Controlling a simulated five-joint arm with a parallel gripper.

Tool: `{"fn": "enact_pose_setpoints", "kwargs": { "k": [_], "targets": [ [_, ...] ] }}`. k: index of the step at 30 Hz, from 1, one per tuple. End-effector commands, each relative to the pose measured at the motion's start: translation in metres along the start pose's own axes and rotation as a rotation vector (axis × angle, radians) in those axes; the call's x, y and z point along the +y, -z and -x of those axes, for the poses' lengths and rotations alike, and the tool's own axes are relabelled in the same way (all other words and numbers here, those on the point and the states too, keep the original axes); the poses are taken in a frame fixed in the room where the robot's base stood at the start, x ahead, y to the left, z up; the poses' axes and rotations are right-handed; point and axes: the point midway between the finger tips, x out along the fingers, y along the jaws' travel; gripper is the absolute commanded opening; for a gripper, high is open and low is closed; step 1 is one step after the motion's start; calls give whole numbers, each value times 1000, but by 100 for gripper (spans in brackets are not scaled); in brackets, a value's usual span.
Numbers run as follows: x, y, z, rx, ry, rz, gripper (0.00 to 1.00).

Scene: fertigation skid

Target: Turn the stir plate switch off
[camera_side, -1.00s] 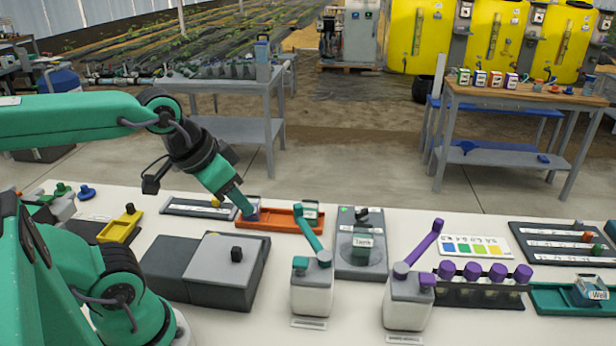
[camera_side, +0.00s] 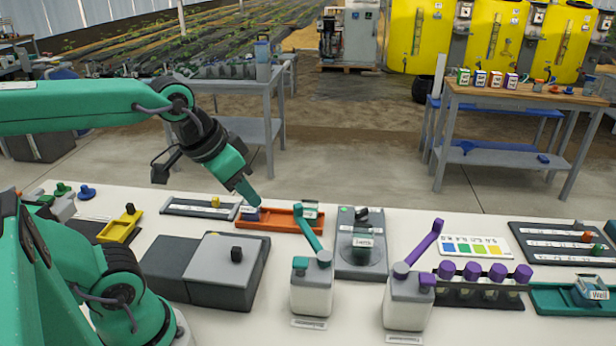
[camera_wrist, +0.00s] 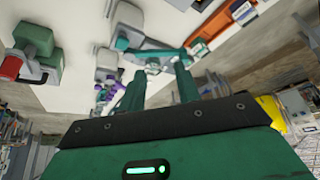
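The stir plate (camera_side: 350,270) is a dark grey slab near the middle of the bench in the side view. A clear beaker (camera_side: 362,249) with a label stands on it. A small green light (camera_side: 343,210) shows at its back left corner, and a black switch or knob (camera_side: 362,214) sits at its back edge; I cannot tell the switch's position. My gripper (camera_side: 255,202) is left of the plate, above the orange tray, and touches nothing I can make out. In the wrist view my gripper (camera_wrist: 157,88) has its two fingers apart, with nothing held between them.
The orange tray (camera_side: 282,224) with a blue item (camera_side: 250,213) lies below my gripper. A teal-topped bottle (camera_side: 312,288) and a purple-topped bottle (camera_side: 408,302) stand in front of the plate, their long spouts rising beside it. A grey box (camera_side: 225,270) is nearer my base.

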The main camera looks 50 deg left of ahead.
Motion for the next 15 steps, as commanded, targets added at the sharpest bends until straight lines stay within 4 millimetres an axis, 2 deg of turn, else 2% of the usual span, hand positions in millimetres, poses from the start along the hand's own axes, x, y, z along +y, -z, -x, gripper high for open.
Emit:
{"fn": "enact_pose_setpoints", "kwargs": {
  "k": [7, 15],
  "targets": [
    [-2, 44, -4, -58, 3, 0, 33],
    [-5, 96, -21, -127, 4, 0, 33]
  ]
}}
